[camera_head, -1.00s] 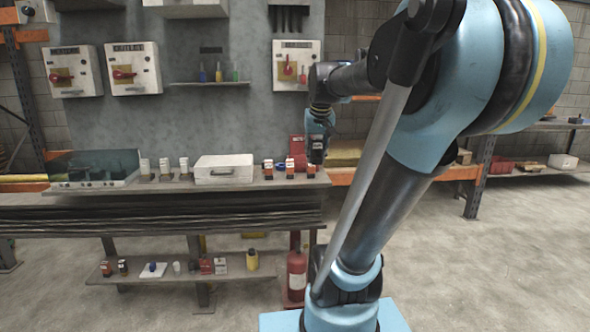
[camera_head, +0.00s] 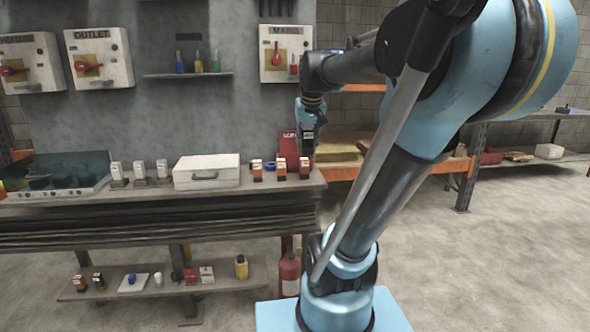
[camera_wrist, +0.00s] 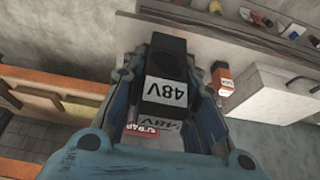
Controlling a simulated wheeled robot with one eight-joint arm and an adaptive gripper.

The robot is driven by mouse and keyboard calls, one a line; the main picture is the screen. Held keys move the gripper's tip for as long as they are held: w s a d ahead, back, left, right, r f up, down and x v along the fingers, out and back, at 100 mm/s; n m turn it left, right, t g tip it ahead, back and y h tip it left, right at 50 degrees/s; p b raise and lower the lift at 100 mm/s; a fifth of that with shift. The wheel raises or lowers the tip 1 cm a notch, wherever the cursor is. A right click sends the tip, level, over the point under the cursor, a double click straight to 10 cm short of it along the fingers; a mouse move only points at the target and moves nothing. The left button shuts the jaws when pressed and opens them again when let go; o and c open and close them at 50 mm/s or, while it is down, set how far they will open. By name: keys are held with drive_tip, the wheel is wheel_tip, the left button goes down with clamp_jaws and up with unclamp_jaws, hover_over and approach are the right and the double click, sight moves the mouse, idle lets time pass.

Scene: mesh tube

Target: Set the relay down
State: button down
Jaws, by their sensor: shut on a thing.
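The relay (camera_wrist: 166,82) is a black block with a white 48V label. In the wrist view it sits between the two fingers of my gripper (camera_wrist: 172,100), which is shut on it. A second 48V marking shows lower down, partly hidden by the gripper. In the head view my gripper (camera_head: 308,138) hangs above the right end of the workbench (camera_head: 150,194), in front of the grey panel. The relay is too small and dark there to make out clearly. I cannot tell its exact height above the bench.
Several orange-and-black blocks (camera_head: 281,168) stand on the bench beside a white case (camera_head: 206,173). A red box (camera_head: 289,146) is behind them. Orange shelving (camera_head: 350,147) stands to the right.

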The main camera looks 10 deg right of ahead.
drive_tip(key=shift+w+f+t, duration=1.05)
drive_tip(key=shift+w+t, duration=0.75)
drive_tip(key=shift+w, duration=0.7)
hover_over(294, 157)
drive_tip(key=s, duration=0.6)
drive_tip(key=f, duration=0.8)
drive_tip(key=shift+w+a+f, duration=0.1)
drive_tip(key=shift+w+a, duration=0.1)
drive_tip(key=shift+a, duration=0.15)
drive_tip(key=shift+w+f, duration=0.2)
drive_tip(key=shift+f, duration=0.4)
drive_tip(key=shift+w+f, duration=0.15)
drive_tip(key=shift+f, duration=0.45)
drive_tip(key=shift+w+r+g, duration=0.1)
drive_tip(key=shift+w+g, duration=0.2)
drive_tip(key=shift+g, duration=0.6)
drive_tip(key=shift+w+r+g, duration=0.1)
drive_tip(key=shift+w+g, duration=0.2)
drive_tip(key=shift+g, duration=0.6)
drive_tip(key=shift+s+f, duration=0.1)
drive_tip(key=shift+f, duration=0.75)
drive_tip(key=c, duration=1.2)
unclamp_jaws()
drive_tip(key=shift+c, duration=0.2)
